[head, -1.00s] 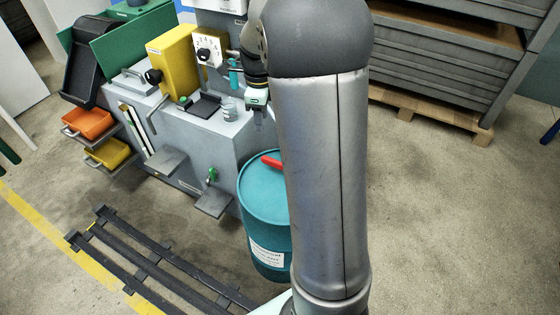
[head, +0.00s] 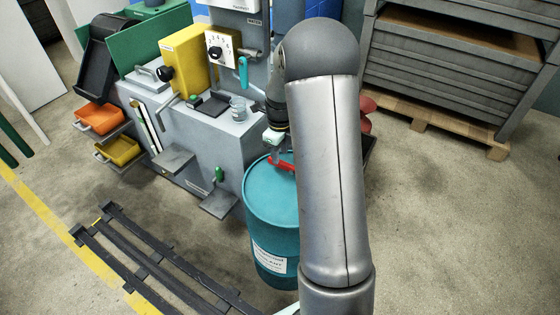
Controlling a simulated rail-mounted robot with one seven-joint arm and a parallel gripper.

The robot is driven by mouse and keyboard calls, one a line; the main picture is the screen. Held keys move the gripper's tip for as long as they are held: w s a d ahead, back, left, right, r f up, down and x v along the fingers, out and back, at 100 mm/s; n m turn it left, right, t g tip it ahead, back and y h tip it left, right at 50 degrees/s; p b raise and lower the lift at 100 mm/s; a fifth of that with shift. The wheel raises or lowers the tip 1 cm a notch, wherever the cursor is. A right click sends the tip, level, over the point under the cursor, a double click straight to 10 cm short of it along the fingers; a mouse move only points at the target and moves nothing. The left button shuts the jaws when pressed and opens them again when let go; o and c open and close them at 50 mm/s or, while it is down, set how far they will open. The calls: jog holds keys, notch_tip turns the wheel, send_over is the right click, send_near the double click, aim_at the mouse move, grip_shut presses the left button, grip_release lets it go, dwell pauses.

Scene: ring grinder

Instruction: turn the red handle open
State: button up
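A red handle (head: 282,164) shows at the top of a teal drum (head: 270,195), close to my arm. Its right end is hidden behind my arm. My gripper (head: 281,153) points down just above the handle and looks very close to it or touching; I cannot tell which. The fingers are small and partly merged with the handle, so their opening is unclear.
A grey machine (head: 205,145) with a yellow box (head: 187,58) stands left of the drum. A jar (head: 238,109) sits on its ledge. Red rounded parts (head: 367,112) show right of my arm. A black rack (head: 150,260) lies on the floor.

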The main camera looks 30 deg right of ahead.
aim_at(283, 165)
jog(key=shift+f, duration=1.8)
grip_shut()
